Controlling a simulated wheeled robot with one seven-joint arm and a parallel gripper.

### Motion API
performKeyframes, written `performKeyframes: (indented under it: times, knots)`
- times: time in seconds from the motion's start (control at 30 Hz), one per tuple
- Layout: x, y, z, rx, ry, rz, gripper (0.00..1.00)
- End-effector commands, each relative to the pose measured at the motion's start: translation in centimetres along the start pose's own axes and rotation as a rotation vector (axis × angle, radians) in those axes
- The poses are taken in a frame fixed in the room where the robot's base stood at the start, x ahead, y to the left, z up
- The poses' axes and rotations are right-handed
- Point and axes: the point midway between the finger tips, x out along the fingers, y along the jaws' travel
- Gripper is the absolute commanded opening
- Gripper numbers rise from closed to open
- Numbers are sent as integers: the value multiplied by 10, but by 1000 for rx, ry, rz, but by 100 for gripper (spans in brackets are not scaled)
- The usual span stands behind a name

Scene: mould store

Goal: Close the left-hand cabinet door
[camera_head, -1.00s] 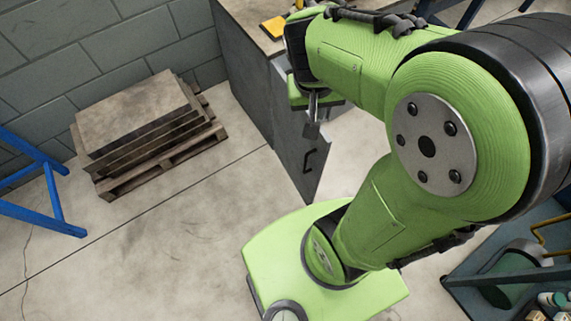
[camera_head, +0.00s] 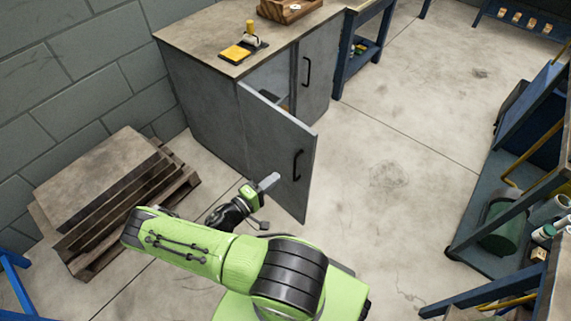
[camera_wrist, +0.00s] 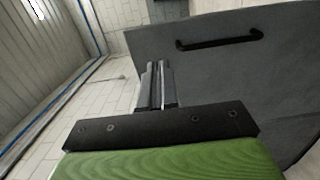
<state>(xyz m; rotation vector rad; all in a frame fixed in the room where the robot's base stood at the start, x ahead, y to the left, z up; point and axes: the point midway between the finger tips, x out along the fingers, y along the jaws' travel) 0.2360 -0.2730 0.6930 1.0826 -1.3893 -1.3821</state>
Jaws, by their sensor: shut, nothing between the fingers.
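The grey cabinet (camera_head: 200,105) stands against the block wall. Its left-hand door (camera_head: 278,150) is swung wide open toward the front right, with a dark bar handle (camera_head: 297,165) near its free edge. My gripper (camera_head: 270,181) is shut and empty, low on the outer face side of this door. In the wrist view the shut fingers (camera_wrist: 156,85) point toward the door panel (camera_wrist: 220,75), with the handle (camera_wrist: 220,41) above and to the right. I cannot tell whether the fingertips touch the panel. The right-hand door (camera_head: 315,65) looks closed.
A pallet stack of boards (camera_head: 100,195) stands left of my arm. A yellow-and-black item (camera_head: 240,50) and a wooden block (camera_head: 290,8) lie on the cabinet top. Blue shelving (camera_head: 500,230) stands at the right. The floor between door and shelving is clear.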

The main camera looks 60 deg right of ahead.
Motion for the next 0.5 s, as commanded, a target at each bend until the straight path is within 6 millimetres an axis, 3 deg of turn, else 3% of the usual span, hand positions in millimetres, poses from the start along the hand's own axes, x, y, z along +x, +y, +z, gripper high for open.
performKeyframes:
  times: [0.17, 0.5]
  knots:
    - [24, 0, 2, -1, -6, 3, 0]
    - [98, -1, 2, -1, -8, 2, 0]
